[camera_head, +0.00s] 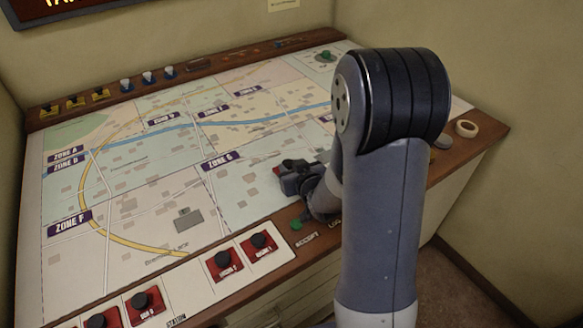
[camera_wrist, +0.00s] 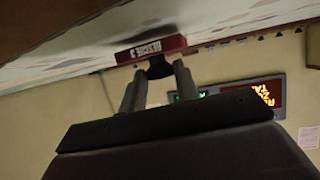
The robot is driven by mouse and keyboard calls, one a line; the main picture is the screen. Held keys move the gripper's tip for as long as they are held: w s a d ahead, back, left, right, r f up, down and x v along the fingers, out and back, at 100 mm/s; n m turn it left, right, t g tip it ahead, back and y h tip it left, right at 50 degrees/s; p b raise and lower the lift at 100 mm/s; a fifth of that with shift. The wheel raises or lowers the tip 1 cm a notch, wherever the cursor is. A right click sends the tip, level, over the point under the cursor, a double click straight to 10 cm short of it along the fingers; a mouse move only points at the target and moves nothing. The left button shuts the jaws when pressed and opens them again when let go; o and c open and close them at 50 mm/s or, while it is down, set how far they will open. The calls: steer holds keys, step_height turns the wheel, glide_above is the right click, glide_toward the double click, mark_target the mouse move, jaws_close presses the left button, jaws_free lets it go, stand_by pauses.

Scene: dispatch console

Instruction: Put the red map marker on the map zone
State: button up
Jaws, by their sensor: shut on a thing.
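My gripper (camera_head: 298,177) is low over the map (camera_head: 140,190), to the right of the ZONE G label (camera_head: 222,160). In the wrist view my gripper (camera_wrist: 158,70) has its two fingers closed on the black knob of a red map marker (camera_wrist: 152,48). The marker has a red block with a white label. In the head view only a bit of its red shows beside the fingers; my arm and gripper hide the rest. The block is at or very near the map surface; I cannot tell whether it touches. Zone labels, including ZONE F (camera_head: 68,222), mark the map.
Several other red markers with black knobs, such as one (camera_head: 225,264), stand on the white front strip. Yellow markers (camera_head: 72,102) and white-and-blue ones (camera_head: 147,78) line the back ledge. A green marker (camera_head: 325,56) is at the far right. A tape roll (camera_head: 466,128) lies on the right edge.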

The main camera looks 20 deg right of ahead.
steer(key=shift+f+b, duration=0.35)
steer(key=shift+b, duration=0.1)
steer(key=shift+s, duration=0.1)
steer(key=o, duration=0.7)
steer(key=shift+o, duration=1.4)
steer(key=shift+f, duration=0.2)
steer(key=shift+s, duration=0.1)
steer(key=shift+r, duration=0.1)
steer(key=shift+r+p, duration=0.5)
steer(key=shift+p, duration=0.4)
steer(key=v, duration=1)
steer(key=shift+s+d+r, duration=0.1)
steer(key=shift+d+r, duration=0.05)
steer(key=shift+r, duration=0.15)
steer(key=shift+s+r, duration=0.2)
steer(key=shift+s, duration=0.45)
